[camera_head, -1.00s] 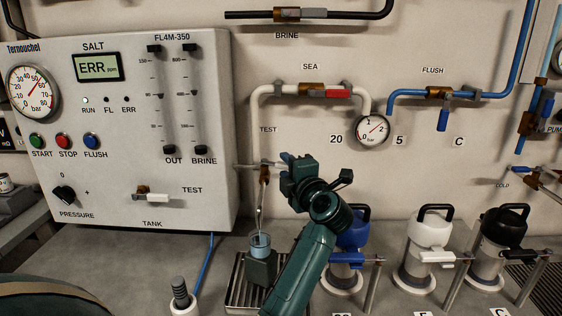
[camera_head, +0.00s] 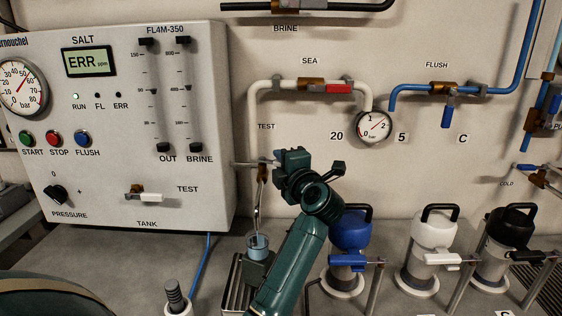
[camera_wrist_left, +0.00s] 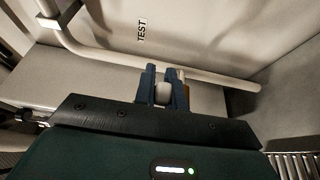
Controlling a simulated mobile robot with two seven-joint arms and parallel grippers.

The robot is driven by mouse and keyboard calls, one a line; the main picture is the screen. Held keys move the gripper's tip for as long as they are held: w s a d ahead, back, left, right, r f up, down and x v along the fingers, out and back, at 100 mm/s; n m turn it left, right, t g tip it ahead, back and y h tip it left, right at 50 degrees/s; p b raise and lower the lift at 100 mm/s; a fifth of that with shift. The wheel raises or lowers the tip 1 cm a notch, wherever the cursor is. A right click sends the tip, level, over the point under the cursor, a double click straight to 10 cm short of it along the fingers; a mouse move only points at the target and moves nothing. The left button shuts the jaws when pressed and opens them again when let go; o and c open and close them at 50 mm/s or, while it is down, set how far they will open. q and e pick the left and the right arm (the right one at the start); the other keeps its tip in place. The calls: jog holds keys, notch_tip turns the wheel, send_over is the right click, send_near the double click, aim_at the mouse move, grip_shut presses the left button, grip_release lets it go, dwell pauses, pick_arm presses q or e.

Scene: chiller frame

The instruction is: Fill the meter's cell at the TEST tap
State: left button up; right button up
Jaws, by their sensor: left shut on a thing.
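The TEST tap (camera_head: 262,173) is a brass valve on the pale pipe, with a thin metal spout hanging down. My left gripper (camera_head: 276,157) is at the tap and partly covers it. In the left wrist view, its blue fingers (camera_wrist_left: 162,92) are shut on a small pale piece, which seems to be the tap's handle. The meter (camera_head: 259,268) is a dark block, partly behind my left forearm. Its clear cell (camera_head: 257,244) stands under the spout and holds pale blue liquid. I cannot tell the exact level. My right gripper is not in view.
The meter stands on a slatted drip tray (camera_head: 231,290). The control panel (camera_head: 110,190) is to the left, its display reading ERR. Blue (camera_head: 351,232), white (camera_head: 432,232) and black (camera_head: 510,228) capped canisters stand to the right. A pressure gauge (camera_head: 373,126) is on the wall.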

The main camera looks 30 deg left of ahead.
pick_arm(q)
grip_shut()
jog(key=shift+w+a+n+g+y, duration=0.1)
jog(key=shift+w+n+g+y, duration=0.25)
jog(key=shift+n+g, duration=0.35)
jog(key=shift+s, duration=0.1)
jog(key=o, duration=0.7)
grip_release()
